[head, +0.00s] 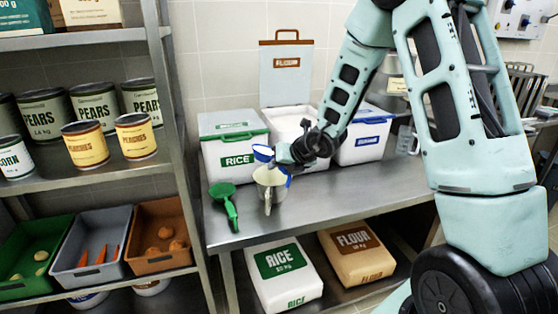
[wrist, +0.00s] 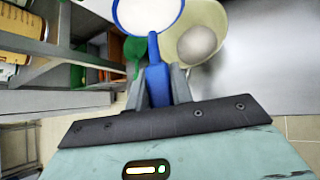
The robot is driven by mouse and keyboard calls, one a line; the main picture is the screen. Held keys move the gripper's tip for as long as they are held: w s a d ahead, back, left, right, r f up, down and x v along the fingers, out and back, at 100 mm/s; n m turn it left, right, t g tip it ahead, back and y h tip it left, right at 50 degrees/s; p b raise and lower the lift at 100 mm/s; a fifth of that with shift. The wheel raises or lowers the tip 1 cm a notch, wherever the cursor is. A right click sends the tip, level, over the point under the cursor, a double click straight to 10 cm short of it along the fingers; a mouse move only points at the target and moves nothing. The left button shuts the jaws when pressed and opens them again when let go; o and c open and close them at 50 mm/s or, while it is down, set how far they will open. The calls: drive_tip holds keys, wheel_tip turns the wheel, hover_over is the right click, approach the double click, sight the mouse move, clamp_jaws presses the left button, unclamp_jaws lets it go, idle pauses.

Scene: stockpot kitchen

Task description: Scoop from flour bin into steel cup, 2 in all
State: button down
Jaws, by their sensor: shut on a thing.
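My gripper (head: 284,153) is shut on the handle of a blue scoop (head: 263,151). In the wrist view the scoop (wrist: 148,14) looks level, with white flour in its bowl.
A green scoop (head: 225,203) lies left of the cup. The closed rice bin (head: 231,160) stands left of the flour bin, and a blue-lidded bin (head: 362,148) stands right. A shelf upright (head: 175,120) borders the counter's left end. The counter's front right is clear.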

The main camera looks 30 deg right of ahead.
drive_tip(key=shift+d+r+m+t+y+p, duration=0.25)
drive_tip(key=shift+r+m+y+p, duration=0.35)
drive_tip(key=shift+p, duration=1.55)
drive_tip(key=shift+f+y+p, duration=0.1)
drive_tip(key=shift+y+p, duration=0.3)
drive_tip(key=shift+p, duration=0.2)
drive_tip(key=m+y+p, duration=0.1)
drive_tip(key=d+t+y+p, duration=0.1)
drive_tip(key=p, duration=0.1)
drive_tip(key=shift+s+m+y, duration=0.15)
drive_tip(key=shift+m+y, duration=0.15)
drive_tip(key=shift+m, duration=0.1)
drive_tip(key=shift+s+d+f+m+t+y+b, duration=0.1)
drive_tip(key=shift+d+f+m+t+y, duration=0.1)
drive_tip(key=shift+d+m+t+y, duration=0.65)
drive_tip(key=shift+s+d+f+m+t+y+b, duration=0.15)
drive_tip(key=shift+d+f+m+t+y, duration=0.2)
drive_tip(key=shift+m+t+y, duration=0.9)
drive_tip(key=shift+s+d+f+m+t+y+b, duration=0.1)
drive_tip(key=shift+d+m+t+y, duration=0.3)
drive_tip(key=shift+d+m+t, duration=0.7)
drive_tip(key=shift+a+g, duration=0.35)
drive_tip(key=shift+a, duration=0.1)
